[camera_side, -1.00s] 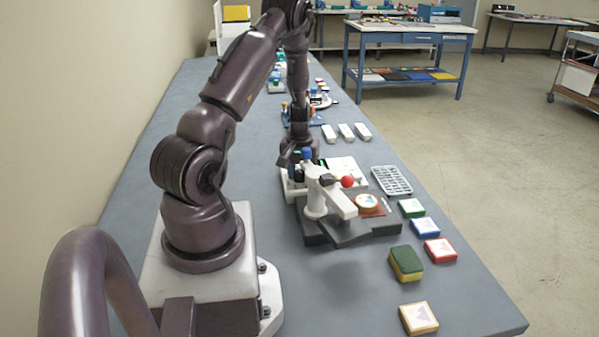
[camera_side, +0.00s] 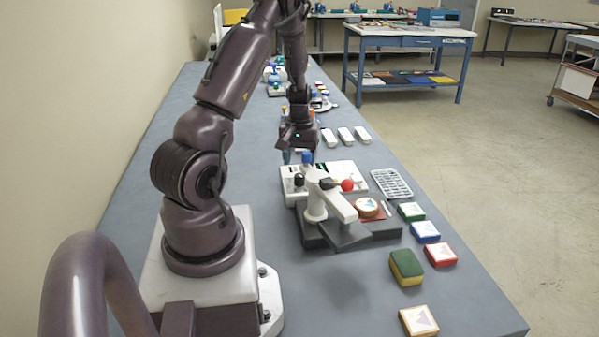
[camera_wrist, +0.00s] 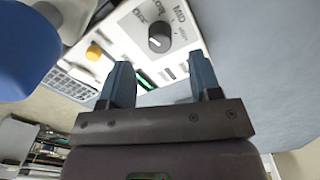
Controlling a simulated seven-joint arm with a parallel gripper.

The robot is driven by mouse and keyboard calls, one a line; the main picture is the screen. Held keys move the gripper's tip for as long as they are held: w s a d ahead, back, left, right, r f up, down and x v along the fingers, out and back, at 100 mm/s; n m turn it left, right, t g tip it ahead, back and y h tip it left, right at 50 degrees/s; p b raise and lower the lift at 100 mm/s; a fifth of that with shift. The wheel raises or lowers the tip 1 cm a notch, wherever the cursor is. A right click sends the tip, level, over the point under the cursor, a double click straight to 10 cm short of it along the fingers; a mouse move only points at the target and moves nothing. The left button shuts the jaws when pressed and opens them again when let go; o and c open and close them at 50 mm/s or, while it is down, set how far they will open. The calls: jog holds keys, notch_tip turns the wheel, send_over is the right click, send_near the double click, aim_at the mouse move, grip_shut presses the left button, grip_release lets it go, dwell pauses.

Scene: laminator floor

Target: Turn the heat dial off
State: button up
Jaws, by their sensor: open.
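The heat dial (camera_wrist: 160,36) is a dark round knob with a pale line on its face. It sits on the white laminator panel (camera_wrist: 126,24) with OFF, LOW, MID and HIGH printed around it. I cannot surely tell which word the line points at. In the side view the dial (camera_side: 298,180) stands at the near left end of the white laminator (camera_side: 345,176). My gripper (camera_side: 299,156) is above and behind the dial, apart from it. In the wrist view my gripper (camera_wrist: 161,75) is open and empty, with two blue-grey fingers.
A grey rack (camera_side: 391,183), several coloured blocks and three white blocks lie to the right.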

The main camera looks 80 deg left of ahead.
aim_at(300, 175)
notch_tip(300, 175, up, 7)
jog(key=shift+r, duration=0.2)
dwell(0.5)
jog(key=w+d+r+m+t, duration=0.25)
jog(key=w+d+r, duration=0.35)
jog(key=d+r, duration=0.3)
jog(key=s+d+r+m+t, duration=0.1)
jog(key=d+r+m, duration=0.25)
jog(key=d, duration=0.55)
jog(key=d+r+m, duration=0.3)
jog(key=d+r, duration=0.1)
jog(key=d, duration=0.4)
jog(key=s+d+r+m+t, duration=0.1)
jog(key=s+d+m+t, duration=0.1)
jog(key=s+d+m, duration=0.2)
jog(key=s+d, duration=0.2)
jog(key=d, duration=0.2)
jog(key=shift+d+m, duration=0.25)
jog(key=shift+m, duration=0.05)
jog(key=shift+s+r, duration=0.1)
